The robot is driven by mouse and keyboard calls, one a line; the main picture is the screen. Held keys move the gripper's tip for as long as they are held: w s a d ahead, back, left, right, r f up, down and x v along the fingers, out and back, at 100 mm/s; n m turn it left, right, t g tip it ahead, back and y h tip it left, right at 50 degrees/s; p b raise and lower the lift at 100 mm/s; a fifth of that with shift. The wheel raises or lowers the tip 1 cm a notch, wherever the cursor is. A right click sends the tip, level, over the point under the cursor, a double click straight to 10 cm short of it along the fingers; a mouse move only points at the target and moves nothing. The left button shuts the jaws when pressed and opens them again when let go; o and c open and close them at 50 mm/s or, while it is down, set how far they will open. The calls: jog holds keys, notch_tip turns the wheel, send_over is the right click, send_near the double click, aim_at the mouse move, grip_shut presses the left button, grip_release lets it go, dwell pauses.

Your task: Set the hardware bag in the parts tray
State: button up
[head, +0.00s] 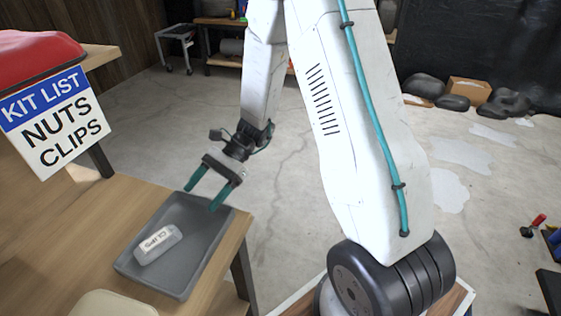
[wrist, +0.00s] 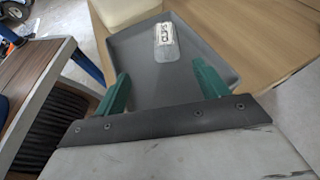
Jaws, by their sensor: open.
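A small clear bag with a white label reading CLIPS (head: 158,244) lies in the grey parts tray (head: 207,272) on the wooden table. In the wrist view the bag (wrist: 167,40) lies flat on the floor of the tray (wrist: 125,45), beyond my fingertips. My gripper (head: 206,193) is open, with two green fingers apart and nothing between them. It hangs above the far end of the tray, clear of the bag. It also shows in the wrist view (wrist: 162,80). No bag labelled NUTS is visible.
A sign reading KIT LIST, NUTS, CLIPS (head: 55,120) stands at the left by a red object (head: 35,52). A cream object (head: 113,304) sits at the table's near edge. Bare table (head: 130,195) lies left of the tray. The concrete floor beyond is open.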

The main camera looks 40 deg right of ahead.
jog(key=s+d+r+n+h, duration=0.2)
jog(key=s+r+n+h, duration=0.3)
jog(key=s+r+n, duration=0.45)
jog(key=s+d+r+n+t+h, duration=0.4)
jog(key=s+d+r+h, duration=0.3)
jog(key=s+r, duration=0.3)
jog(key=s+d+n, duration=0.1)
jog(key=s, duration=0.2)
jog(key=shift+d+r+h, duration=0.4)
